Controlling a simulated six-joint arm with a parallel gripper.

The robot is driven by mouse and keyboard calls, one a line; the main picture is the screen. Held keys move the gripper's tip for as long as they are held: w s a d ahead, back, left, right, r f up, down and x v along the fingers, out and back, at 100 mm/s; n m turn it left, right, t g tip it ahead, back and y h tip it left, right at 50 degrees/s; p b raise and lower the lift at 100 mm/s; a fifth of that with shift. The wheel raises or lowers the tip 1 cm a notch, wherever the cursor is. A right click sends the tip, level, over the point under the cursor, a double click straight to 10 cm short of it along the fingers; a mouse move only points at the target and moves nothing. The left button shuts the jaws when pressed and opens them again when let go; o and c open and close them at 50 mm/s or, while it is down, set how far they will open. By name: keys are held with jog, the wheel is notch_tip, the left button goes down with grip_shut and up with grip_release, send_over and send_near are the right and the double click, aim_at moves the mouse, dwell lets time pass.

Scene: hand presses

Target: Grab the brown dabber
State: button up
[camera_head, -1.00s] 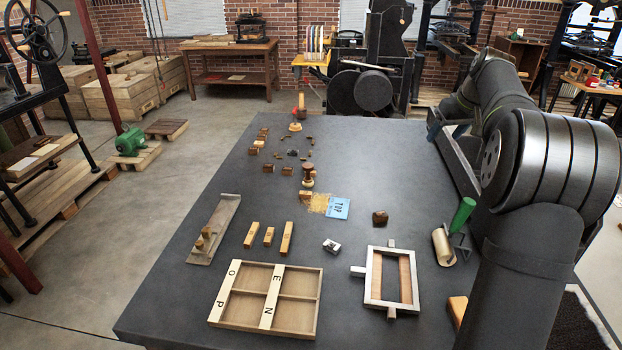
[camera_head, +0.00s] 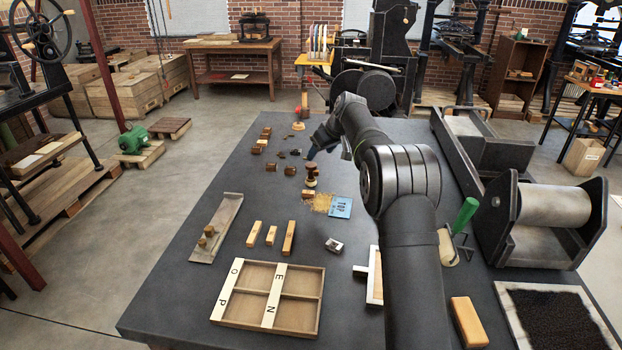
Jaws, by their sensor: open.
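The brown dabber (camera_head: 311,172) stands upright around the middle of the grey table. It has a dark brown turned handle and a paler round base. My gripper (camera_head: 311,154) is open at the dabber's top end in the picture. It looks empty, and I cannot tell whether the fingers touch the handle.
Small wooden blocks (camera_head: 290,170) lie close to the left of the dabber. A blue card (camera_head: 341,207) and yellow shavings (camera_head: 320,203) lie in front. A compartment tray (camera_head: 318,308) is at the front; a press with a roller (camera_head: 553,205) stands at right.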

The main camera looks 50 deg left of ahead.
aim_at(311, 165)
jog(key=x, duration=0.9)
jog(key=shift+s+a+f, duration=0.1)
jog(key=shift+s+f, duration=0.05)
jog(key=shift+s, duration=0.05)
jog(key=shift+c, duration=0.4)
jog(key=c, duration=1)
